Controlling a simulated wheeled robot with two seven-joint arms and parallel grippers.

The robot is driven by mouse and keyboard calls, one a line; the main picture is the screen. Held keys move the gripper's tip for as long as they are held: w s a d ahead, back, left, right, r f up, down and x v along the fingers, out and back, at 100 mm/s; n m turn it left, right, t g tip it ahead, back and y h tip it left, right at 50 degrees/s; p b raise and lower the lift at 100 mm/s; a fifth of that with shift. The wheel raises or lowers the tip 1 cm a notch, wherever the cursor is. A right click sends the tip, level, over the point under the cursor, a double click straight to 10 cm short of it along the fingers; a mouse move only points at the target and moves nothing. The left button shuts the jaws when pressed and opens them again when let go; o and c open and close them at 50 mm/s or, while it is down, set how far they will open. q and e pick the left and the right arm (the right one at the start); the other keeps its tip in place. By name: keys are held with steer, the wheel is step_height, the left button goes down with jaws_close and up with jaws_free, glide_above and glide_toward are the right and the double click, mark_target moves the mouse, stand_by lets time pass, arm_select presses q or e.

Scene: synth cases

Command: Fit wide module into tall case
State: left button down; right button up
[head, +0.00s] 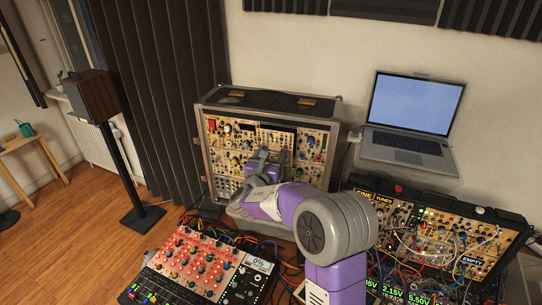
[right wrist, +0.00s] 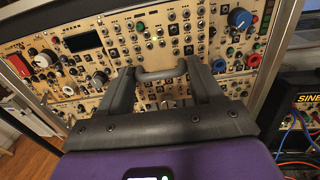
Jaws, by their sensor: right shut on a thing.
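The tall case (head: 202,150) stands upright at the back centre in the head view, a grey-framed case with rows of cream modules. Its panel also fills the top of the right wrist view (right wrist: 130,22). My right gripper (head: 268,158) is in front of the middle of the case. In the right wrist view its fingers (right wrist: 162,78) are shut on a grey bar-shaped handle (right wrist: 160,74), seemingly that of the wide module. The module's edges blend with the cream panels behind, so I cannot tell whether it is seated or in front. My left gripper is not in view.
A red-lit mixer (head: 200,262) with cables lies at the front. A cabled synth case (head: 440,235) stands at the right, below a laptop (head: 410,112). A speaker on a stand (head: 97,95) is at the left. The wooden floor (head: 75,240) there is clear.

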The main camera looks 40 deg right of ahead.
mark_target(274, 148)
steer(key=shift+b, duration=0.35)
stand_by(0.7)
steer(key=shift+x, duration=1.95)
steer(key=o, duration=1.6)
steer(key=v, duration=0.7)
steer(key=shift+a+b, duration=0.25)
steer(key=shift+b, duration=0.2)
steer(key=shift+s, duration=0.1)
